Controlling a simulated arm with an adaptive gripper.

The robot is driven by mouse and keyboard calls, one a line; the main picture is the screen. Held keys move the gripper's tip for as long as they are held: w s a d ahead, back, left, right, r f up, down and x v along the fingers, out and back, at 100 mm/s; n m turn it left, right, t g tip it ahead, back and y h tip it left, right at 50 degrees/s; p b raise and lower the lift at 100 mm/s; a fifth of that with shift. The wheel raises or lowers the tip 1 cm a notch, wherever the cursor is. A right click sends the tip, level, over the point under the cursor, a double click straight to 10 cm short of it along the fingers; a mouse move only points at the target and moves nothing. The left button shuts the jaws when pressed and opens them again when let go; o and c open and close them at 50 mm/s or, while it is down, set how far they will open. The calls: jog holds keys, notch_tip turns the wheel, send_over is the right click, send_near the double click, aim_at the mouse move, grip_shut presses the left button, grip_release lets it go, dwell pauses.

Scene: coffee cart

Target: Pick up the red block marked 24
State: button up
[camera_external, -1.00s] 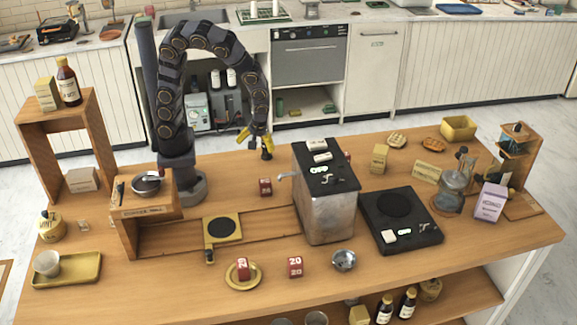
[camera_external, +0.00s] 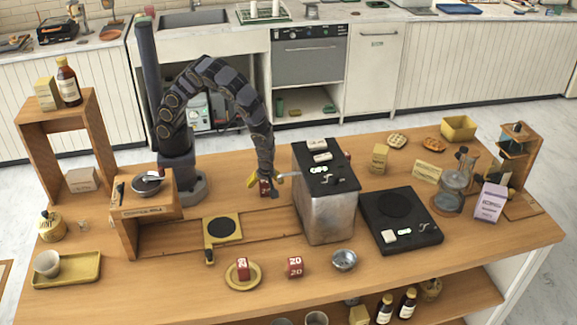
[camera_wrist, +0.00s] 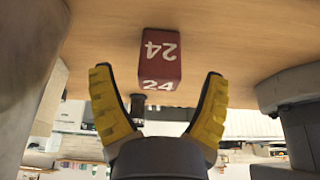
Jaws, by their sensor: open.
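The red block marked 24 (camera_wrist: 160,56) lies on the wooden cart top straight ahead of my gripper (camera_wrist: 158,90) in the wrist view, its white number on two faces. My gripper's yellow fingers are open, one on each side of the block's line. In the external view my gripper (camera_external: 262,181) is low over the cart, at the block (camera_external: 265,188), just left of the metal coffee machine. The fingers partly cover the block there. I cannot tell whether they touch it.
The coffee machine (camera_external: 325,205) stands close on the right, its spout reaching toward my gripper. A red block marked 20 (camera_external: 295,267) and another red block (camera_external: 243,268) on a yellow dish (camera_external: 243,284) stand nearer the front edge. A black-topped scale (camera_external: 222,230) lies in front left.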

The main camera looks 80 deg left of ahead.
aim_at(265, 187)
jog(key=x, duration=0.3)
jog(key=shift+a+f, duration=0.25)
jog(key=c, duration=1.2)
jog(key=shift+r, duration=0.1)
